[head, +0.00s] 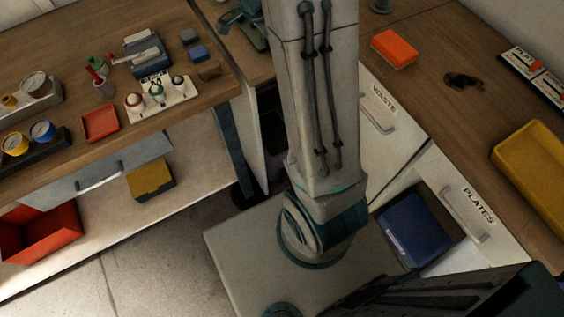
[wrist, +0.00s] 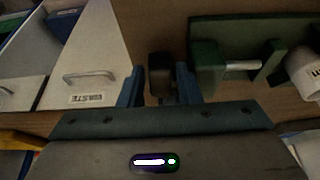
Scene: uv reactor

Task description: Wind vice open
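The green vice (wrist: 207,62) shows in the upper right of the wrist view, with a pale metal screw or rod (wrist: 243,65) across its gap. In the head view a dark green part, likely the same vice (head: 252,33), shows at the top, partly hidden by my arm. My gripper (wrist: 160,82) has its two blue fingers apart. A dark brown knob or handle end stands between them (wrist: 160,68), with narrow gaps visible at its sides. Whether it joins the vice, and whether a finger touches it, I cannot tell. My gripper is hidden in the head view.
A white object, possibly a cup (wrist: 303,72), stands beside the vice. The WASTE drawer (head: 375,108) and the PLATES drawer (head: 467,215) are at the right; a blue box (head: 412,230) is beside PLATES. The left bench holds a small white rack (head: 178,101) and a red tray (head: 101,123).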

